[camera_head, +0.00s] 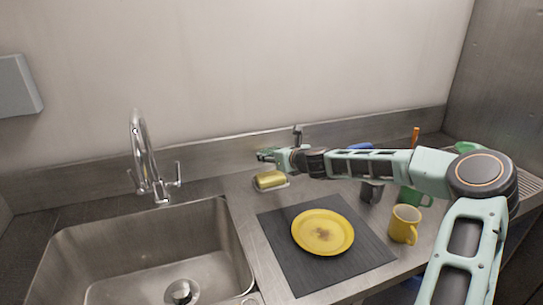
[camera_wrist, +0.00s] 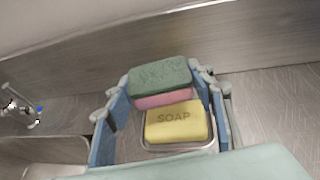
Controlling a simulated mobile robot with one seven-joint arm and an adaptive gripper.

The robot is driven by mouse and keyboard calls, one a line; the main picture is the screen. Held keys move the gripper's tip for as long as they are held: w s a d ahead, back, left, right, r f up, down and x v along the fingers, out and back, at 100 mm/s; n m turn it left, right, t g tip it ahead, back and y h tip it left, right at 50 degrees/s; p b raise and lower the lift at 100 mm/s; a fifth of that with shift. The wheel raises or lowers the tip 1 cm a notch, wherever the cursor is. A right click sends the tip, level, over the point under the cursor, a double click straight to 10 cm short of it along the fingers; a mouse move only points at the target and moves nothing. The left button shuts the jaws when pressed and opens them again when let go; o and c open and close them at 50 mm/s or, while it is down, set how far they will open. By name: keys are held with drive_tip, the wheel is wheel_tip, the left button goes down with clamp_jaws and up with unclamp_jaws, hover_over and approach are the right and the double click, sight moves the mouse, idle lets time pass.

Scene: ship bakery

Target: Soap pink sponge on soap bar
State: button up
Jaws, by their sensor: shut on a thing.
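The yellow soap bar (camera_wrist: 178,122), marked SOAP, lies in a small metal dish (camera_wrist: 180,148) on the counter. It also shows in the head view (camera_head: 270,179), left of the arm's end. The pink sponge (camera_wrist: 164,99) has a green scouring layer on top. My gripper (camera_wrist: 163,88) is shut on the sponge, with a blue-lined finger on each side. The sponge appears just beyond the soap in the wrist view; I cannot tell whether they touch. In the head view my gripper (camera_head: 268,156) is above and behind the soap, and the sponge is hard to make out.
A sink (camera_head: 150,250) with a tall faucet (camera_head: 146,155) is at left. A stained yellow plate (camera_head: 322,232) lies on a dark mat (camera_head: 285,262). A yellow mug (camera_head: 404,225) and a green mug (camera_head: 415,198) stand at right, below my arm. A steel wall ledge runs behind.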

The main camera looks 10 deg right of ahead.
sight(272, 177)
drive_tip(key=shift+f+b, duration=2)
drive_tip(key=shift+f, duration=1.05)
drive_tip(key=shift+f+b, duration=0.55)
drive_tip(key=shift+f, duration=0.05)
drive_tip(key=shift+r, duration=0.15)
drive_tip(key=shift+r+p, duration=2.25)
drive_tip(key=shift+r, duration=1.15)
drive_tip(key=shift+r, duration=0.25)
drive_tip(key=s+r+m+h+p, duration=0.2)
drive_tip(key=s+r+p, duration=0.2)
drive_tip(key=s+r, duration=0.2)
drive_tip(key=s+r+m+t+h+p, duration=0.1)
drive_tip(key=s+r+p, duration=0.3)
drive_tip(key=s, duration=0.7)
wheel_tip(272, 177, up, 2)
drive_tip(key=shift+s+a+r+m+h, duration=0.15)
drive_tip(key=shift+s+m+h, duration=0.2)
drive_tip(key=shift+h, duration=0.35)
